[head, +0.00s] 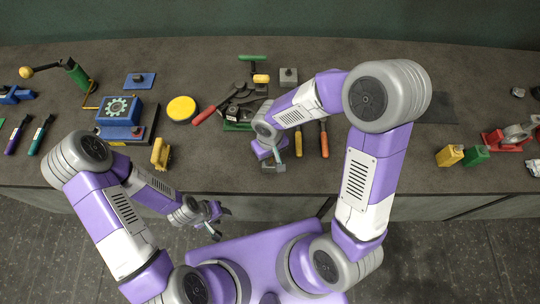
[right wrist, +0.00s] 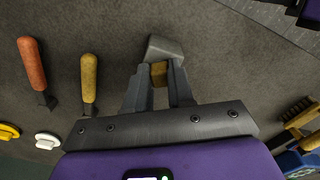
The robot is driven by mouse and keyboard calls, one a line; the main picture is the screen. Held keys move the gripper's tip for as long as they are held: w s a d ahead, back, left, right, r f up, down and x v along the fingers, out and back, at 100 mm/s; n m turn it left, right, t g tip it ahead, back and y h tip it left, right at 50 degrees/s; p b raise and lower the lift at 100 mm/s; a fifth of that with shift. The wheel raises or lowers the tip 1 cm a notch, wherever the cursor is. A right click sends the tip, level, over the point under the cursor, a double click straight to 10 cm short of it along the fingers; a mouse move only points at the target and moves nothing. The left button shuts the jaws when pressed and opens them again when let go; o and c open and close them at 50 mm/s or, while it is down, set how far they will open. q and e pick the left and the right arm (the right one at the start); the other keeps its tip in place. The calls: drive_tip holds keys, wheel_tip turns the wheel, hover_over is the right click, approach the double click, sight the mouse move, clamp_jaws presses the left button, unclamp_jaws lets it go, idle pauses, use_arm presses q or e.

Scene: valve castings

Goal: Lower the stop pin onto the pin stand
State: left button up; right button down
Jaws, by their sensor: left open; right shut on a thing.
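My right gripper (head: 277,158) is over the table near its front edge. In the right wrist view its two fingers (right wrist: 159,84) are shut on a small brass-coloured piece, which looks like the stop pin (right wrist: 159,72). A grey block, which looks like the pin stand (right wrist: 165,47), lies just past the fingertips; it also shows under the gripper in the head view (head: 268,167). The fingers hide part of the pin, and I cannot tell whether pin and stand touch. My left gripper (head: 216,222) is open and empty, in front of the table edge.
Orange-handled (right wrist: 32,64) and yellow-handled (right wrist: 89,78) tools lie beside the right gripper. A grey block with a dark knob (head: 289,75) stands at the back. Bare table surrounds the stand.

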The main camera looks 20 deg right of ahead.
drive_tip(key=c, duration=0.9)
unclamp_jaws()
use_arm(q)
drive_tip(key=shift+r+p, duration=0.7)
drive_tip(key=shift+p, duration=0.1)
use_arm(e)
wheel_tip(320, 180, up, 8)
drive_tip(key=shift+f, duration=0.25)
use_arm(q)
drive_tip(key=shift+s, duration=0.1)
